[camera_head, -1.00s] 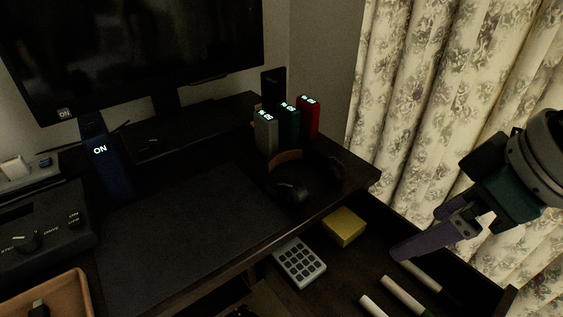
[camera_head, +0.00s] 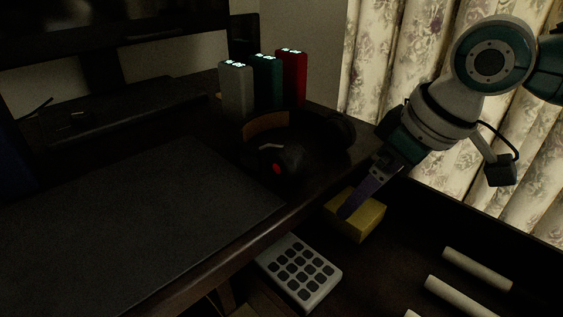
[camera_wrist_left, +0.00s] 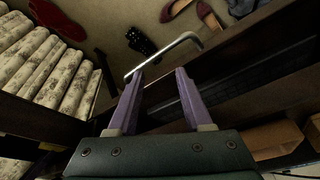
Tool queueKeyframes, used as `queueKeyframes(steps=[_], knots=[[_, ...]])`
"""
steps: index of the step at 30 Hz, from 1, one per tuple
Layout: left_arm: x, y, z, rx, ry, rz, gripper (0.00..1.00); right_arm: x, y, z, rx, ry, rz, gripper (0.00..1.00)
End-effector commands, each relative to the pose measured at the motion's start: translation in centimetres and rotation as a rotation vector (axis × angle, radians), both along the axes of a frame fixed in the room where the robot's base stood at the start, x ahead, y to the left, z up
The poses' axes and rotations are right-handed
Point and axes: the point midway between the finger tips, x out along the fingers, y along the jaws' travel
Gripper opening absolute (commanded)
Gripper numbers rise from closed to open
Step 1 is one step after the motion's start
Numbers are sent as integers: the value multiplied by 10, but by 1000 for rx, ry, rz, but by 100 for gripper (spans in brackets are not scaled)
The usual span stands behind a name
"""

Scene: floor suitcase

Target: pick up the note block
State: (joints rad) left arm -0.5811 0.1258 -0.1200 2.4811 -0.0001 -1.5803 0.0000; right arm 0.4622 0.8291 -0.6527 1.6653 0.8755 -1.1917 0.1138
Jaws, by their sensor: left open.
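The yellow note block (camera_head: 358,228) lies in the open drawer at the right of the desk in the head view. My right gripper (camera_head: 350,210) comes in from the upper right, its purple finger in front of part of the block. From this angle I cannot tell whether it touches the block or whether its jaws are apart. My left gripper (camera_wrist_left: 159,75) shows only in the left wrist view. Its two purple fingers are open with nothing held between them. A thin pale bar-shaped handle (camera_wrist_left: 165,53) lies beyond the fingertips. The note block is not seen there.
A light keypad-like device (camera_head: 299,272) lies beside the block. White rolls (camera_head: 477,269) lie to the right. Headphones (camera_head: 283,158) and upright grey, teal and red boxes (camera_head: 292,78) stand on the desk above. A curtain hangs behind. Red shoes (camera_wrist_left: 173,10) lie on the floor.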

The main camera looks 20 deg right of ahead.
Motion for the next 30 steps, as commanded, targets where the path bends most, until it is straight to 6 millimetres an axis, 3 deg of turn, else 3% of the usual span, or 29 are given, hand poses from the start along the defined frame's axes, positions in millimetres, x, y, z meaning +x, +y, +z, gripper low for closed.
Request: queueKeyframes(steps=[1,6,14,30], knots=[[0,0,-13,0,0,0,50,3,1,-15,2,0,-1,100],[0,0,-23,0,0,0,50,11,4,-33,1,0,0,100],[0,0,-22,-1,0,1,50,13,5,-34,0,-1,1,100],[0,-3,-22,-11,1,7,50,12,4,-34,-1,0,0,42]])
